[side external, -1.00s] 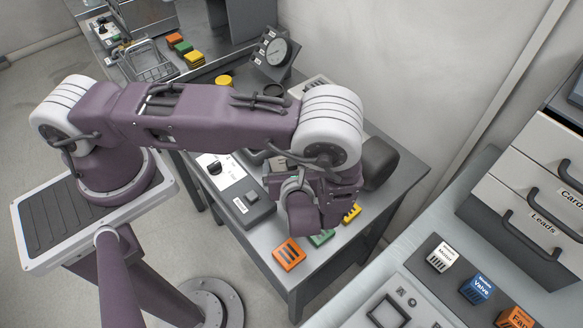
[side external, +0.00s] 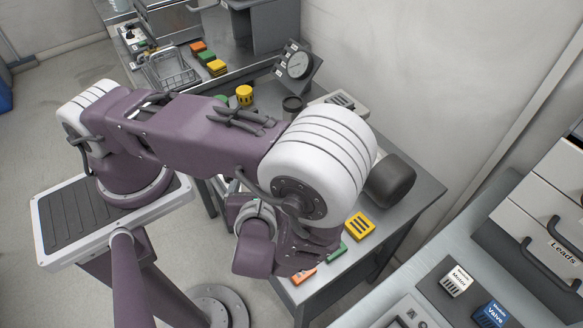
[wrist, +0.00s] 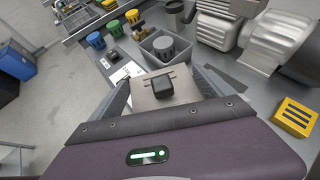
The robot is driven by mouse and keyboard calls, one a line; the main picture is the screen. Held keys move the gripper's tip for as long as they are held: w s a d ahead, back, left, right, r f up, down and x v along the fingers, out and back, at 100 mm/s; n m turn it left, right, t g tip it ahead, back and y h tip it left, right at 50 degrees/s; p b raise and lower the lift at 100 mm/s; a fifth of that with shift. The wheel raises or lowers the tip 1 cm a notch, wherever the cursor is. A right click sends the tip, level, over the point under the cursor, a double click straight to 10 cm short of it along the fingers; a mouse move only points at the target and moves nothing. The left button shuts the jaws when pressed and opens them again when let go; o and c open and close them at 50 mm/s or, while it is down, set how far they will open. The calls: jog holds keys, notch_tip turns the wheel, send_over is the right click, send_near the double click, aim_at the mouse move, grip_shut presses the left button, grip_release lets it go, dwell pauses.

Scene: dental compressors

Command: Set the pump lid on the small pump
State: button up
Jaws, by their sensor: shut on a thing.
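My gripper (wrist: 163,80) is shut on the pump lid (wrist: 146,101), a flat grey-beige plate with a black knob on top, which shows between the fingers in the wrist view. Two ribbed silver bodies stand beyond at the upper right; the smaller one (wrist: 213,26) may be the small pump, but I cannot tell for sure. In the side external view my arm hides the lid and the fingertips.
The grey bin (wrist: 146,57) stands just beyond the lid. Blue, green and yellow canisters (wrist: 133,17) are at the upper left. A yellow slotted block (wrist: 294,117) lies at the right. A dark cylinder (side external: 391,181) and a dial gauge (side external: 296,62) show in the side external view.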

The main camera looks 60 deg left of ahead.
aim_at(338, 100)
jog(key=s, duration=0.8)
jog(key=w+r+n+g, duration=0.1)
jog(key=w, duration=0.2)
jog(key=w+a+r+n+g+y, duration=0.1)
jog(key=w, duration=0.3)
jog(key=w+a+r+n+g, duration=0.1)
jog(key=w+n, duration=0.1)
jog(key=w, duration=0.2)
jog(key=shift+a+r+y, duration=0.1)
jog(key=shift+r+y, duration=0.1)
jog(key=shift+y, duration=0.1)
jog(key=w+a+r+n+g, duration=0.4)
jog(key=w+a+r, duration=0.7)
jog(key=w, duration=0.5)
jog(key=shift+a+r+g, duration=0.3)
jog(key=shift+a+r, duration=0.1)
jog(key=shift+r, duration=0.3)
jog(key=w+d+r+t, duration=0.1)
jog(key=w+d, duration=0.1)
jog(key=w+d+r+m, duration=0.1)
jog(key=w+d, duration=0.1)
jog(key=w, duration=0.1)
jog(key=w+d+r+m+t, duration=0.1)
jog(key=w+d+r, duration=0.1)
jog(key=shift+w+t, duration=0.3)
jog(key=f, duration=0.9)
jog(key=shift+w+d+f, duration=0.1)
jog(key=shift+d+f, duration=0.15)
jog(key=shift+f, duration=0.05)
